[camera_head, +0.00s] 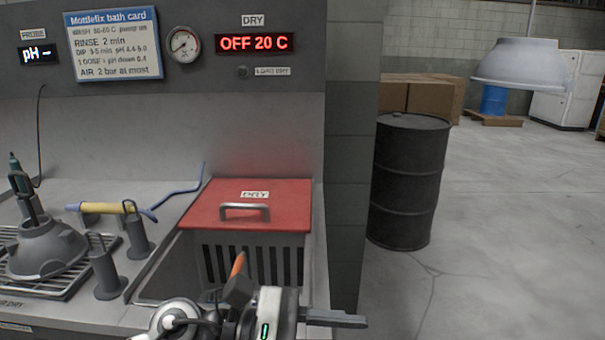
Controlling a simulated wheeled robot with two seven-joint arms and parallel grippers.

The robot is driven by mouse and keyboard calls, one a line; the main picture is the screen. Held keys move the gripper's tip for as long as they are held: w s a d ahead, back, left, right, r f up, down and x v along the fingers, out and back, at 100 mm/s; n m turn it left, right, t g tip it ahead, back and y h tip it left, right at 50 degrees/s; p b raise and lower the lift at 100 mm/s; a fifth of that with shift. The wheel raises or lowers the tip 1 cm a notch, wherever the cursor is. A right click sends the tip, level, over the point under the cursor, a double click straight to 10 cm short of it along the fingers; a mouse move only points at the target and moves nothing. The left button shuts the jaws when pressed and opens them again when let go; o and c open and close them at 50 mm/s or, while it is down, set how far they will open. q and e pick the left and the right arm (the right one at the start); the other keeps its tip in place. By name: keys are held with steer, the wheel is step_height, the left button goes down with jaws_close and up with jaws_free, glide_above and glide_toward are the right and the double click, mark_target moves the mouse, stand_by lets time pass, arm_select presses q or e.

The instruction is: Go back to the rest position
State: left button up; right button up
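One of my arms comes in at the bottom edge, from the lower left, so I take it as the left. Its gripper (335,319) points right, in front of the basin, with a grey finger seen from the side. The gap between its fingers is hidden. An orange-tipped dark piece (238,265) stands up beside the gripper body; I cannot tell whether it is held. My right gripper is not in view. A grey hood (47,250) sits on a rack at the left, with a dark green-topped tool above it. Another pale hood (520,65) hangs at the upper right.
A red DRY lid (283,192) covers the back of a slotted basin (172,275). A yellow-handled tool with a blue hose (100,208) lies near grey posts (108,272). The display (254,43) reads OFF 20 C.

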arm_select(q)
steer(key=w+a+f+m+t+y, duration=0.2)
steer(key=a+m+t, duration=0.3)
steer(key=m, duration=0.6)
steer(key=w+a+f+m+t+y+b, duration=0.1)
steer(key=w+a+f+m+t+y, duration=0.15)
steer(key=m+t, duration=0.7)
steer(key=w+a+f+m+t+y, duration=0.1)
steer(key=a+f+m+t+y, duration=0.25)
steer(key=m, duration=0.95)
steer(key=s+a+f+n+g+y, duration=0.3)
steer(key=s+f+n, duration=0.2)
steer(key=f+n, duration=0.4)
steer(key=s+a+f+n+g+y, duration=0.3)
steer(key=s+f+n, duration=0.3)
steer(key=f+n, duration=0.3)
steer(key=shift+a+f+b, duration=0.35)
steer(key=shift+a+f, duration=0.15)
steer(key=shift+a, duration=0.25)
